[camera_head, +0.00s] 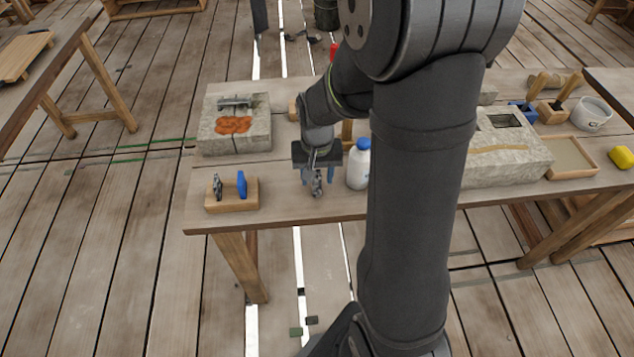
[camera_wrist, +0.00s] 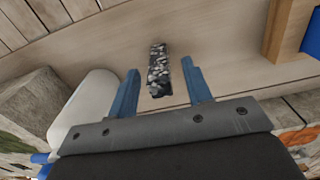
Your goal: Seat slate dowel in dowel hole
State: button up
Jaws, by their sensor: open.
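My gripper (camera_head: 317,178) is open, its blue fingers pointing down over the front of the table. A speckled grey piece, which looks like the slate dowel (camera_wrist: 158,70), shows between the fingertips in the wrist view, with a gap on each side. It also shows in the head view (camera_head: 317,185), partly hidden by the fingers. I cannot tell whether it stands on the table. A stone block (camera_head: 508,160) on the right has a dark square recess (camera_head: 503,120) in its top; I cannot tell whether this is the dowel hole.
A wooden rack (camera_head: 232,204) to the left holds a dark speckled piece (camera_head: 217,186) and a blue piece (camera_head: 241,184). A white bottle (camera_head: 358,165) stands close right of my gripper. Another stone block (camera_head: 235,143) bears orange material. A shallow wooden tray (camera_head: 571,158) lies farther right.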

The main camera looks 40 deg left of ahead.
grip_shut()
jog(key=shift+r, duration=0.1)
